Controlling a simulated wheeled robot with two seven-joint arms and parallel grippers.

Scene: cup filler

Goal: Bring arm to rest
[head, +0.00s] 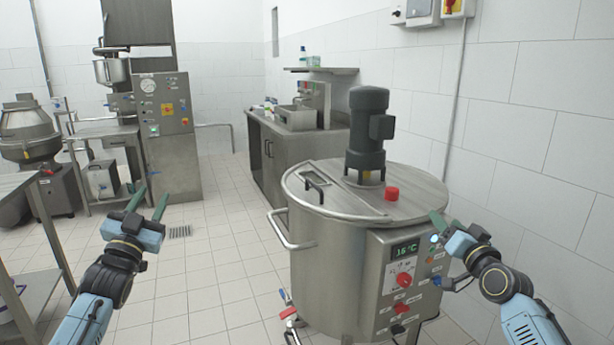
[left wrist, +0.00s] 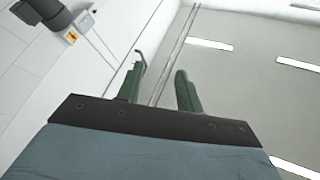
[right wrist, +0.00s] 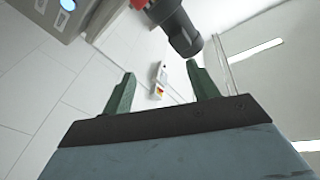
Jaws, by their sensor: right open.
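My left gripper (head: 148,200) is raised over the tiled floor at the left, clear of any object. Its two green fingers stand apart with nothing between them in the left wrist view (left wrist: 158,88). My right gripper (head: 440,222) is at the front right of the steel vat (head: 335,255), close to its control panel (head: 405,262). In the right wrist view (right wrist: 160,88) its fingers are apart and empty. The head view does not show clearly whether a right fingertip touches the vat.
The vat has a dark motor (head: 368,130) and a red knob (head: 391,194) on its lid, and a side handle (head: 285,230). A steel table (head: 30,270) stands at the left, a counter (head: 290,150) behind. The floor (head: 215,275) between is clear. A tiled wall (head: 540,150) bounds the right.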

